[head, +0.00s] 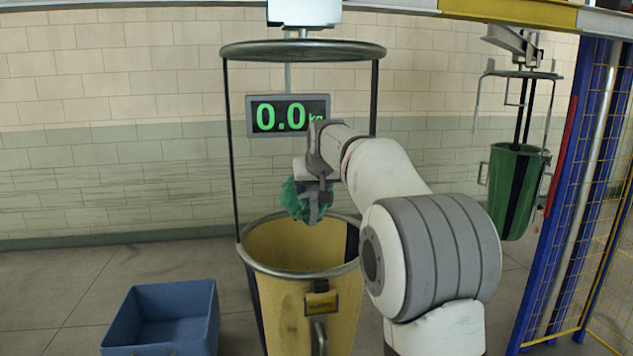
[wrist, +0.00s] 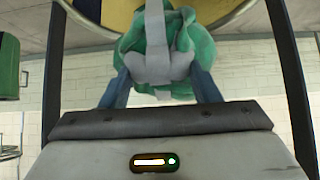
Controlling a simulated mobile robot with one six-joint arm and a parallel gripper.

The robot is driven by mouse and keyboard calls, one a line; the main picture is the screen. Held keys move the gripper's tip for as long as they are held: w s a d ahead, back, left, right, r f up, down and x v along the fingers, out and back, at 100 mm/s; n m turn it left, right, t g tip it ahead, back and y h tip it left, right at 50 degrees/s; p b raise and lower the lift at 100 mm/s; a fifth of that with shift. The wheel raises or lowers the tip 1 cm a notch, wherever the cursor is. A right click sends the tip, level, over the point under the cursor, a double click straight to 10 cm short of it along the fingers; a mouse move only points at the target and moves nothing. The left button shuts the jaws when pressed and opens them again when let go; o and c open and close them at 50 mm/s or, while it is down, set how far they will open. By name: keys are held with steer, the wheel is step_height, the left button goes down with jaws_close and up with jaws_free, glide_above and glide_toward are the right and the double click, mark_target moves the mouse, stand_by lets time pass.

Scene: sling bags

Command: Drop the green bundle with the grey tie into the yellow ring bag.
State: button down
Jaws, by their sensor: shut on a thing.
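The green bundle (head: 295,199) hangs in my gripper (head: 316,198), above the mouth of the yellow ring bag (head: 301,303). In the wrist view the green bundle (wrist: 198,47) shows its grey tie (wrist: 157,60), and the two fingers of my gripper (wrist: 163,88) press on it from both sides. The bag hangs upright below an upper ring, with its metal rim open. The bundle is apart from the rim. The inside bottom of the bag is hidden.
A display (head: 288,115) behind my gripper reads 0.0 kg. A blue bin (head: 165,312) stands on the floor at the left. A green bag (head: 511,190) hangs at the right, beside a blue post and yellow mesh fence. Two dark uprights flank the bag's opening.

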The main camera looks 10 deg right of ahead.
steer(key=shift+w, duration=0.45)
steer(key=c, duration=0.6)
jaws_free()
steer(key=shift+s, duration=0.1)
steer(key=shift+o, duration=1)
steer(key=shift+f, duration=0.1)
steer(key=b+v, duration=0.2)
steer(key=v, duration=0.5)
steer(key=s+f+g+b, duration=0.2)
steer(key=s+f, duration=1.3)
steer(key=s, duration=0.4)
steer(key=s+a+f+g+b, duration=0.1)
steer(key=s+f+g+b, duration=0.2)
steer(key=s+f, duration=1.3)
steer(key=s, duration=0.4)
steer(key=shift+s+g+b, duration=0.3)
steer(key=shift+s, duration=0.05)
